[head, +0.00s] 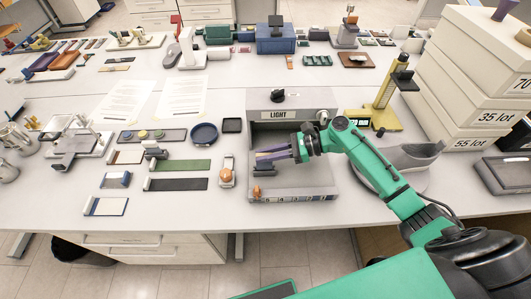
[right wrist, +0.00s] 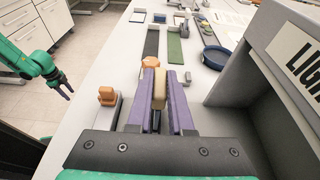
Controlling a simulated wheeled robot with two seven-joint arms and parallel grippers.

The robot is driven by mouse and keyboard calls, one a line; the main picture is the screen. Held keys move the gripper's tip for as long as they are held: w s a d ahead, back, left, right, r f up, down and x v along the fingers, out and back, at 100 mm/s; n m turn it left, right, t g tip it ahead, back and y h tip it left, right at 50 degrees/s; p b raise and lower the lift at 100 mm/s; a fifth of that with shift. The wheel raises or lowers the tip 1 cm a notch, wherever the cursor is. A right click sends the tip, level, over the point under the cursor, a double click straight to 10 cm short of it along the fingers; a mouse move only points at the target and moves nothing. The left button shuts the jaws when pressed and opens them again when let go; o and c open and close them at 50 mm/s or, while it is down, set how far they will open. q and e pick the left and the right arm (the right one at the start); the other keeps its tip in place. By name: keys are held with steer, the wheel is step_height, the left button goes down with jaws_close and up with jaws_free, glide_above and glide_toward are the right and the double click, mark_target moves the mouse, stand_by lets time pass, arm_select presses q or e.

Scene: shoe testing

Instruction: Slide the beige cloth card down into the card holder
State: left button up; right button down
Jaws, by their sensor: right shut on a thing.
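My right gripper (head: 258,157) is in front of the light box opening, its purple fingers pointing left. In the right wrist view its fingers (right wrist: 162,88) are shut on the beige cloth card (right wrist: 160,86), which stands upright between them. A small dark block (head: 264,171), possibly the card holder, is just below the fingertips on the light box base. I cannot tell whether the card touches it. My left gripper (right wrist: 62,88) shows in the right wrist view, off the table, with its fingers apart and empty.
The light box (head: 290,101) stands behind and around my right gripper. An orange block (head: 257,191) sits on its front base. To the left are an orange-topped device (head: 227,172), a green strip (head: 180,165), a black strip (head: 178,184) and a blue round tray (head: 204,134).

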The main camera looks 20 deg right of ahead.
steer(key=shift+f+b, duration=0.45)
steer(key=shift+f, duration=0.5)
steer(key=c, duration=0.7)
jaws_free()
steer(key=shift+c, duration=0.2)
steer(key=shift+s+d, duration=0.1)
steer(key=shift+d, duration=0.3)
steer(key=b+v, duration=0.3)
steer(key=v, duration=1)
steer(key=shift+d+r+b, duration=0.25)
steer(key=shift+r+b, duration=0.15)
steer(key=shift+s, duration=0.1)
